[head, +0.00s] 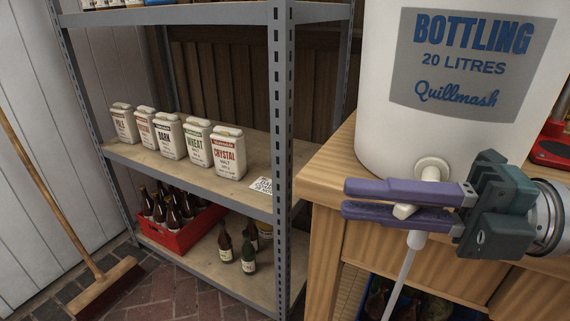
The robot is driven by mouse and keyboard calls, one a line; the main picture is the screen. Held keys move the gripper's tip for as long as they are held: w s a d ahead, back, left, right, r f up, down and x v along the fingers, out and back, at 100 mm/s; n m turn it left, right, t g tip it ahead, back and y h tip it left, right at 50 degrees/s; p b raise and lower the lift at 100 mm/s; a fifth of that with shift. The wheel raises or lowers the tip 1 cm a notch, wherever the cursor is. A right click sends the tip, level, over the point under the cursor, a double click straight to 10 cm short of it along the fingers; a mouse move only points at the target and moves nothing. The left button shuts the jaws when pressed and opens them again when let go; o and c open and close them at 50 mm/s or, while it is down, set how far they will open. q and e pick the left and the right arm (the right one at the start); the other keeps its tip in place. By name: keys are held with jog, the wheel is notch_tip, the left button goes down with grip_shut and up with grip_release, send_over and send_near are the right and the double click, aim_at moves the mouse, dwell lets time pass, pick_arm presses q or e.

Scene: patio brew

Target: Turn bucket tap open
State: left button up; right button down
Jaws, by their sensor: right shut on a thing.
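The white bottling bucket (385,130) stands on the wooden bench at the right, with "BOTTLING 20 LITRES" on its grey label. Its white tap (432,168) sticks out low on the front. A pale tube (402,275) hangs down below the tap. My right gripper (350,199) comes in from the right, with its two purple fingers shut on the tap, one above and one below its pale handle part. The fingers hide much of the tap, so I cannot tell how far it is turned. My left gripper is not in view.
The wooden bench (326,170) has bottles in a crate under it. A metal shelf rack (283,120) at the left holds malt packs (228,152), a red crate (165,238) of bottles and loose bottles (249,252). A broom (105,288) leans at the far left. A red object (551,146) stands behind my right gripper.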

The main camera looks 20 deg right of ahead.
dwell(0.3)
jog(key=c, duration=0.8)
grip_release()
jog(key=shift+c, duration=0.2)
jog(key=shift+s+d, duration=0.1)
jog(key=v, duration=0.9)
jog(key=shift+d, duration=0.35)
jog(key=shift+s, duration=0.1)
